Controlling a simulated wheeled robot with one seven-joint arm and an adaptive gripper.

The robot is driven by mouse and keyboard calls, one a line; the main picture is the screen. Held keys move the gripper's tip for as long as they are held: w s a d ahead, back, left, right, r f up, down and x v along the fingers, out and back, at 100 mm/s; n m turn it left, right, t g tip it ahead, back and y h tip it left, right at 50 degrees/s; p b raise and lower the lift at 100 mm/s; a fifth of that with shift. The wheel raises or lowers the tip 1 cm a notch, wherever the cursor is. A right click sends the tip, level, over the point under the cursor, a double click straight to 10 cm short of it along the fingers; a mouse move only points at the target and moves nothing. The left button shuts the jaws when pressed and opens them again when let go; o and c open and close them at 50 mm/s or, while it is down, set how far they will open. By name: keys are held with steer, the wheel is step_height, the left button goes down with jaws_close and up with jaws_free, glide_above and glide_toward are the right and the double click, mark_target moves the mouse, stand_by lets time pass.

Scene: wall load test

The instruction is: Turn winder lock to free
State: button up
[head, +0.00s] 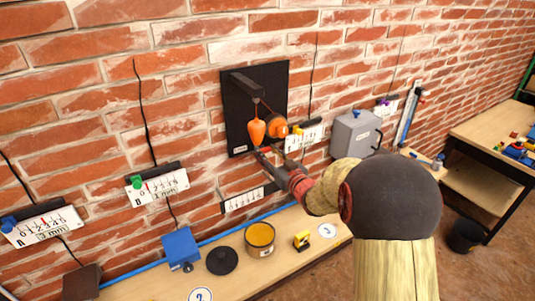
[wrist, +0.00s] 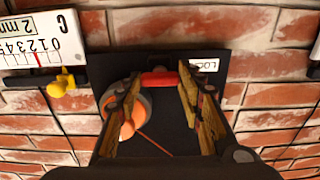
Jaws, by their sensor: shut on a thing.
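The winder lock shows in the wrist view as a short red bar (wrist: 158,78) on the black board, beside a white label (wrist: 204,65) that seems to read LOCK. My gripper (wrist: 157,88) has a finger at each end of the bar and is shut on it. The orange winder wheel (wrist: 128,118) is partly hidden behind the left finger. In the head view my gripper (head: 268,157) is at the lower part of the black board (head: 236,112), below the orange winder (head: 278,124) and the hanging orange bob (head: 257,131). The lock itself is hard to make out there.
A gauge card marked C (wrist: 38,42) with a yellow knob (wrist: 62,84) is close beside the board. A grey box (head: 356,134) is on the wall to the right.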

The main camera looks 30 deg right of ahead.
steer(key=n+b, duration=1.7)
steer(key=b, duration=0.5)
steer(key=shift+f+n+b, duration=0.15)
steer(key=shift+n+b, duration=0.15)
steer(key=o, duration=1.1)
steer(key=shift+o, duration=0.3)
